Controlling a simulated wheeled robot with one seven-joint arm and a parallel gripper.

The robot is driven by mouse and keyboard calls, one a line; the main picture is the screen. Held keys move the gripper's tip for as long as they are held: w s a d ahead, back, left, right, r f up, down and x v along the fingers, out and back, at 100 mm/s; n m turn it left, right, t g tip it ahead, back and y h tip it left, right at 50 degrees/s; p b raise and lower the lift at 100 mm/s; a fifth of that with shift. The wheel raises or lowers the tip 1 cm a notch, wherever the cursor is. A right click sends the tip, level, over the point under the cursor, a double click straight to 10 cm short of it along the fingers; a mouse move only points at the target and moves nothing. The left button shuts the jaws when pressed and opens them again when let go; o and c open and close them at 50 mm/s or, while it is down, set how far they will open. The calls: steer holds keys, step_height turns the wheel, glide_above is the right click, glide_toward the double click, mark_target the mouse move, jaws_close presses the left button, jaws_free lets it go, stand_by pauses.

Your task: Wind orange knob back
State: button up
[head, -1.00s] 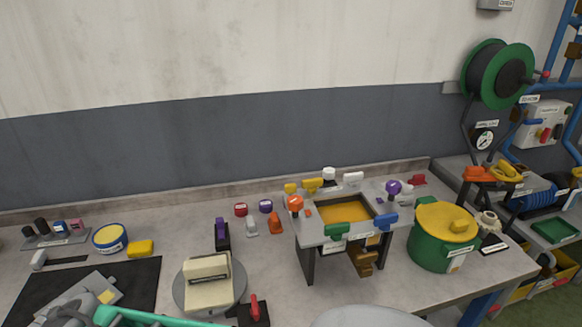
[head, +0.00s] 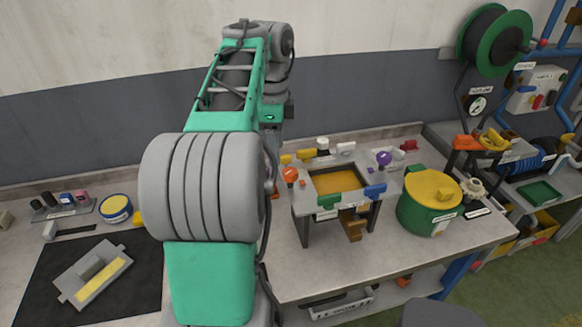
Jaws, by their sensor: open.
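An orange round knob (head: 290,175) stands at the left back corner of a small grey stand (head: 300,205) on the bench. The stand has a yellow-orange recessed top (head: 337,180). A small orange piece (head: 302,183) sits just right of the knob. My arm rises in the foreground left of the stand, and its upper part bends back toward the wall. My gripper cannot be made out; it is hidden behind my arm links or out of the picture.
A green pot with a yellow lid (head: 432,187) stands close on the right. A black mat (head: 60,280) lies at the left. My arm covers the bench between.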

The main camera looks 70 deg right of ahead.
mark_target(290, 171)
steer(key=s, duration=0.1)
steer(key=s+m, duration=0.1)
steer(key=s+d, duration=0.1)
steer(key=shift+d+r+m, duration=0.1)
steer(key=shift+r+m, duration=0.15)
steer(key=shift+m, duration=0.15)
steer(key=shift+s+f+b, duration=0.2)
steer(key=shift+f+b, duration=0.05)
steer(key=shift+b, duration=0.15)
step_height(290, 171, down, 7)
steer(key=b, duration=0.6)
steer(key=shift+w+b, duration=0.15)
steer(key=shift+b, duration=0.2)
jaws_close()
